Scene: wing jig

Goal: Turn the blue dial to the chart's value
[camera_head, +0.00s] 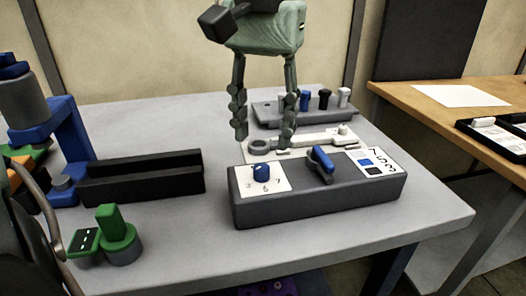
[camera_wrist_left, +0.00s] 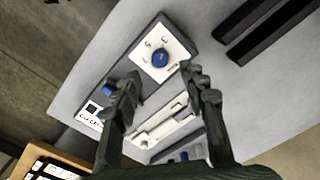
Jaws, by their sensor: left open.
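The blue dial (camera_head: 262,171) sits on a white plate with small numbers, at the left end of a dark grey box (camera_head: 320,199). The dial also shows in the left wrist view (camera_wrist_left: 159,58). Its exact pointing is too small to read. The chart (camera_head: 372,162), a white card with large digits and coloured squares, lies at the box's right end; which digit goes with blue is unclear. My left gripper (camera_head: 263,141) is open and empty, its fingers pointing down above and behind the box, apart from the dial. My right gripper is not in view.
A blue lever (camera_head: 321,158) stands on the box between dial and chart. Behind lie a white tool-like part (camera_head: 310,141) and a grey rack (camera_head: 300,110) with several pegs. A black channel (camera_head: 145,178), a blue stand (camera_head: 65,140) and green blocks (camera_head: 117,230) are left.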

